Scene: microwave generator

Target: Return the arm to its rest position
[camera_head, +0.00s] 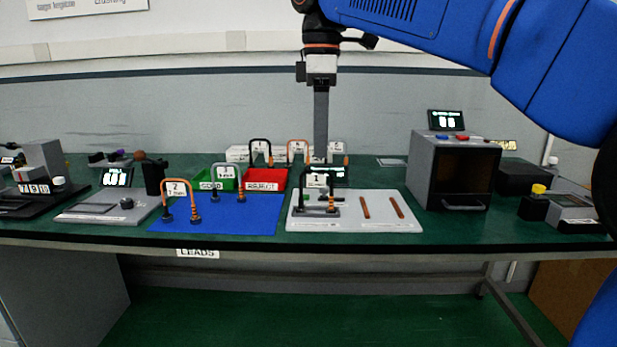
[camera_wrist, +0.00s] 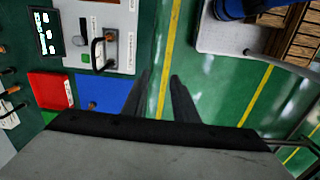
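My blue arm (camera_head: 420,25) reaches in from the upper right in the head view, and its wrist hangs over the bench. My gripper (camera_head: 320,158) points down, its fingers seen edge-on in front of the wall and the back part of the bench. In the wrist view my gripper (camera_wrist: 160,76) shows two dark fingers spread apart with nothing between them. The fingers overlie green floor and a yellow line there.
The green bench (camera_head: 440,222) holds a microwave-like box (camera_head: 455,150), a pale board (camera_head: 385,222), a blue mat (camera_head: 225,226) with arched leads, a red tray (camera_head: 280,180) and a green tray (camera_head: 205,183). Instruments stand at both ends. A stand (camera_wrist: 232,38) shows in the wrist view.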

